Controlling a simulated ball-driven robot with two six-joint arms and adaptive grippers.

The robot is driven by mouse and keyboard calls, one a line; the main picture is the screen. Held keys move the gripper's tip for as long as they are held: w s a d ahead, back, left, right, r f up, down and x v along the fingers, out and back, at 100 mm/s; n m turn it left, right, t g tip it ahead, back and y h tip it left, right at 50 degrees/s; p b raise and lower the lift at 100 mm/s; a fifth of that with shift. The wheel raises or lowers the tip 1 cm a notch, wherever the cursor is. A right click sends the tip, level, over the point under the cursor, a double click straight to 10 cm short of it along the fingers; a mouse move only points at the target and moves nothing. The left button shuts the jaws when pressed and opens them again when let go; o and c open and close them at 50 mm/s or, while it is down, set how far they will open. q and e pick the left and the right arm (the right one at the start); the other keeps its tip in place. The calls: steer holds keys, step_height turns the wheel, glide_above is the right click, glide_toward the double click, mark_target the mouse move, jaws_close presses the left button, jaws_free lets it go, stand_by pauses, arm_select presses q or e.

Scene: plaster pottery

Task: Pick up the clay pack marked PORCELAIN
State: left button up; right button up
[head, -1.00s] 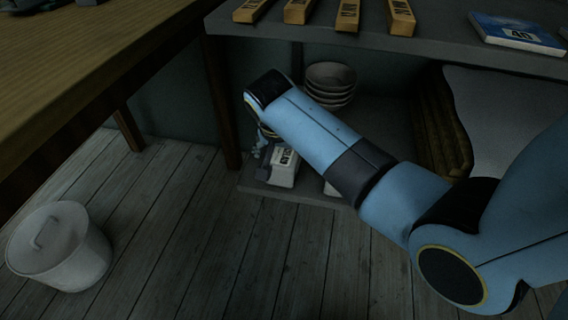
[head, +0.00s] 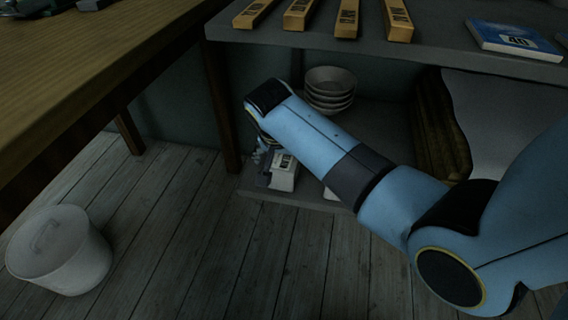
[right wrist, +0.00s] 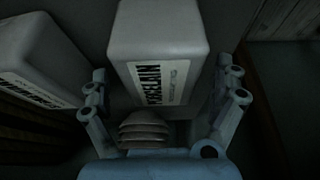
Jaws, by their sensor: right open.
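The white clay pack marked PORCELAIN (right wrist: 165,60) fills the middle of the right wrist view, its black-lettered label facing the camera. My right gripper (right wrist: 163,84) is open, with one finger on each side of the pack; I cannot tell whether either finger touches it. In the head view a white pack (head: 284,174) stands on the lower shelf beside my right gripper (head: 262,154), which is partly hidden by my wrist; its label is too small to read there. My left gripper is not in view.
A second white pack (right wrist: 38,58) stands to the left in the right wrist view. Stacked bowls (head: 330,90) stand further back on the lower shelf (head: 385,120). The upper shelf (head: 430,46) overhangs.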

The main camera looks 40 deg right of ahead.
steer(key=shift+c, duration=0.4)
steer(key=c, duration=1.6)
steer(key=shift+w, duration=0.1)
steer(key=shift+c, duration=0.5)
steer(key=shift+r, duration=0.1)
